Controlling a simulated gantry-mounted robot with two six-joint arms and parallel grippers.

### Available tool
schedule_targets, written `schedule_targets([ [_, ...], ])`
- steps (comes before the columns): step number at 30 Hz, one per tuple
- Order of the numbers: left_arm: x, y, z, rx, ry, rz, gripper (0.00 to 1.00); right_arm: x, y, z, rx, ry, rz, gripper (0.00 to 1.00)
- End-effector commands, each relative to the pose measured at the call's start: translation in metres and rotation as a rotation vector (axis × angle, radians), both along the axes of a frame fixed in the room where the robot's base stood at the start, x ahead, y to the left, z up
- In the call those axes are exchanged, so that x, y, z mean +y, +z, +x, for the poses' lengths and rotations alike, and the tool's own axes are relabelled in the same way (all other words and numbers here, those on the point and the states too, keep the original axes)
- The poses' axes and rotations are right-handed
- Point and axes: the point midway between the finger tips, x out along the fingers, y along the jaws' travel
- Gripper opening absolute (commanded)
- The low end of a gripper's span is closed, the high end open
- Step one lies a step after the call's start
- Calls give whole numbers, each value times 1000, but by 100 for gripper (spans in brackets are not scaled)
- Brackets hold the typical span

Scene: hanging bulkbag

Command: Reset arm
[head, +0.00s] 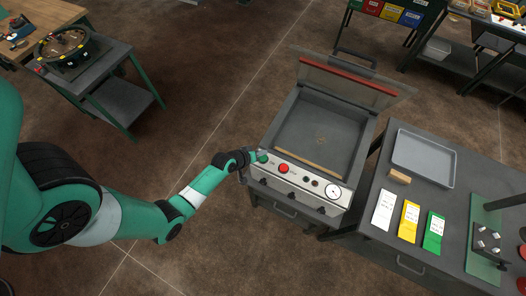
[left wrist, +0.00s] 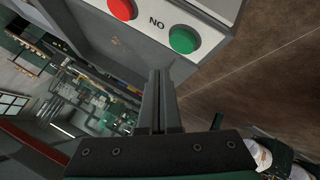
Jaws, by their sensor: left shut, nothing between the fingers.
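My left gripper (head: 252,160) is shut and empty, held at the left end of the machine's control panel (head: 300,180). In the left wrist view its closed fingers (left wrist: 159,74) point toward the panel, just below the green button (left wrist: 184,39). I cannot tell whether the fingertips touch the panel. The red button (head: 283,168) is to the right of the green button in the head view; it also shows in the left wrist view (left wrist: 120,8). The machine's lid (head: 345,78) is raised above its open grey chamber (head: 318,130). My right gripper is not in view.
A workbench (head: 375,245) stands right of the machine, with a grey tray (head: 423,158), a small wooden block (head: 399,176) and white, yellow (head: 408,221) and green cards. A side table (head: 95,72) with a round device stands at upper left. Open floor lies between.

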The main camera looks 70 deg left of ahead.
Motion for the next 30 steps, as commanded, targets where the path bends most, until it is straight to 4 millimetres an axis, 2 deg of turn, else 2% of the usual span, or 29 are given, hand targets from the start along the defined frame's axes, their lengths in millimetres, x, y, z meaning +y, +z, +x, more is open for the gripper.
schedule_targets([
  [1, 0, 12, 0, 0, 0, 0, 0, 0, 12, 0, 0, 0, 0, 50],
  [5, 0, 24, 0, 0, 0, 0, 0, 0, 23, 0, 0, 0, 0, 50],
  [24, -4, 23, 2, -1, -10, 0, 0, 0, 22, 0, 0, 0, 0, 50],
  [26, -9, 30, 13, -11, -35, 7, 0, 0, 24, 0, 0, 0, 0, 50],
  [29, -15, 61, 52, -67, -97, 41, 0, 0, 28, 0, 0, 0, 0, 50],
  [30, -18, 81, 73, -103, -124, 62, 0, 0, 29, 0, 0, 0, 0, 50],
])
